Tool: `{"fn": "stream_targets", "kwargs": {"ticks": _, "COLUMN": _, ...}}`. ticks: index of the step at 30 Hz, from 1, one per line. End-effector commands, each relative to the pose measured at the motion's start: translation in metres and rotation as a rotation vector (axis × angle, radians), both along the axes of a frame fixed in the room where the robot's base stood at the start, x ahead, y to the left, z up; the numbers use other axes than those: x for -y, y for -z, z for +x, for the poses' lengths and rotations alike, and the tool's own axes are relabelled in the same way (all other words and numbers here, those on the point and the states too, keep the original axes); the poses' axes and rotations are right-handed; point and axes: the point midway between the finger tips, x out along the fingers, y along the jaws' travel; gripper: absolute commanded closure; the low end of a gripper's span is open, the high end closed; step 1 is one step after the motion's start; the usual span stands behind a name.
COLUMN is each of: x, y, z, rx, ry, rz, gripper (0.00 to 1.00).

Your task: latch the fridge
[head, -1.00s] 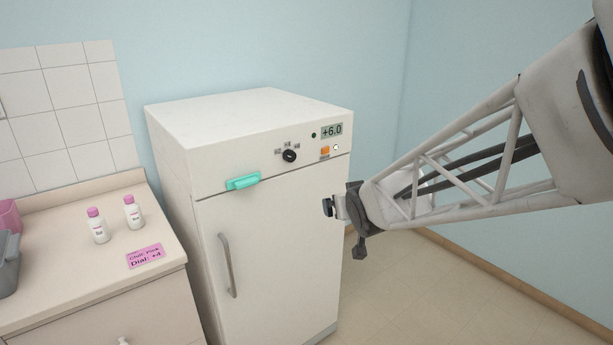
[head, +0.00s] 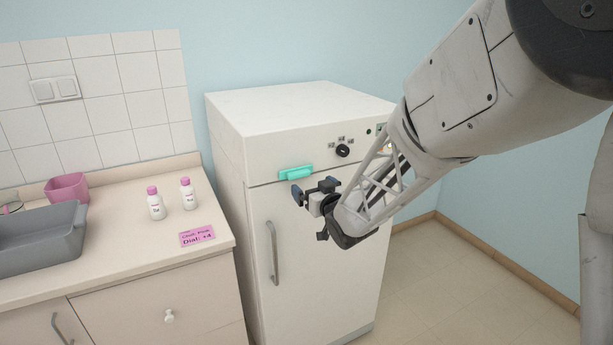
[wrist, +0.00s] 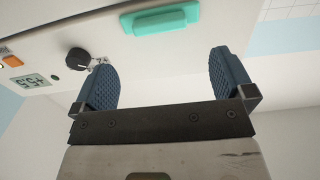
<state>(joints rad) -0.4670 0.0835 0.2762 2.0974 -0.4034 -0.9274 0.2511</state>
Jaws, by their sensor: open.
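The white fridge (head: 320,270) stands against the wall with its door looking shut. A teal latch (head: 296,172) lies across the seam at the door's upper left, and it also shows in the wrist view (wrist: 160,19). My gripper (head: 314,189) is open and empty in front of the fridge door, just below and right of the latch, apart from it. In the wrist view my gripper (wrist: 162,78) has its two blue pads spread wide, with the latch beyond them. The vertical door handle (head: 273,252) is below and left of my gripper.
A black dial (head: 343,151) sits on the fridge's top panel; the display is partly hidden by my arm. The counter (head: 130,256) at left holds two pink-capped bottles (head: 156,204), a pink note (head: 197,236), a grey tray (head: 84,238) and a pink container (head: 67,186). Floor right of the fridge is clear.

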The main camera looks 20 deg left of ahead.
Motion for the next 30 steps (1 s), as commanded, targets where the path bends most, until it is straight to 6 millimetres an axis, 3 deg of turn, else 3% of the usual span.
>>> {"fn": "stream_targets", "kwargs": {"ticks": 17, "x": -0.005, "y": 0.0, "z": 0.005, "rx": 0.0, "ry": 0.001, "rz": 0.0, "gripper": 0.0}}
{"fn": "stream_targets", "kwargs": {"ticks": 30, "x": -0.033, "y": 0.0, "z": 0.033, "rx": 0.0, "ry": 0.0, "rz": -0.001, "gripper": 0.0}}
